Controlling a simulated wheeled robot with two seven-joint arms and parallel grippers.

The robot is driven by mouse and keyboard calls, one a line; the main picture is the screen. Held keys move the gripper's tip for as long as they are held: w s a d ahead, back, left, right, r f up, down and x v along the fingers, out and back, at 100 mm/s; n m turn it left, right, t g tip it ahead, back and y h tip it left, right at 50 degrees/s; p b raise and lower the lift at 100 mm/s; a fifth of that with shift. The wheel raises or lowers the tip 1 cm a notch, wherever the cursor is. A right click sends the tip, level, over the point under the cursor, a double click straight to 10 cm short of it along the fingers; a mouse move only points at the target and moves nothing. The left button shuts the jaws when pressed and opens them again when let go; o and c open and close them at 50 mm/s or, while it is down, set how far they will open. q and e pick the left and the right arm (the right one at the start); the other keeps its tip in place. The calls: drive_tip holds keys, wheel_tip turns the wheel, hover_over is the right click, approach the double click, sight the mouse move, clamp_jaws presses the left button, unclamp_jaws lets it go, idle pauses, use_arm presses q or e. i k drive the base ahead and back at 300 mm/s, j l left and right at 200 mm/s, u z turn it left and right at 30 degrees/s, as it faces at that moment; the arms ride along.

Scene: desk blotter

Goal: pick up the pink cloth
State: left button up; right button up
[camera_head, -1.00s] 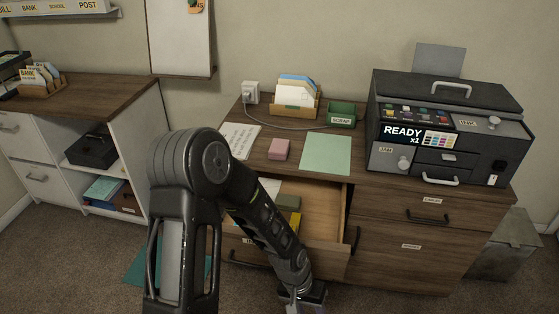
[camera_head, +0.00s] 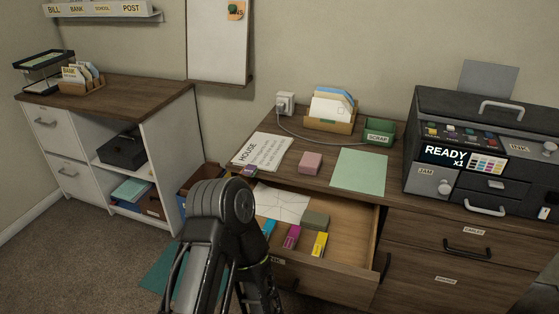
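The only pink folded thing I see is a small pink block-like pad (camera_head: 310,163), which may be the cloth. It lies on the brown desk top (camera_head: 290,174), left of a pale green sheet (camera_head: 359,171). Nothing holds it. One dark arm of mine rises from the bottom, left of centre, and bends down in front of the open drawer (camera_head: 350,220). Its gripper is out of the picture below. My other arm and gripper do not show.
The drawer holds a white envelope (camera_head: 282,203), an olive block (camera_head: 316,221) and coloured marker-like items. Behind the pad are a letter holder (camera_head: 329,121), a green scrap tray (camera_head: 379,132) and a cable. A printer (camera_head: 480,150) stands right; a white cabinet (camera_head: 60,150) stands left.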

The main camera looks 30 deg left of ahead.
sight(310, 163)
drive_tip(key=i+u, duration=0.15)
drive_tip(key=u, duration=0.25)
drive_tip(key=i+u, duration=0.1)
drive_tip(key=u, duration=0.25)
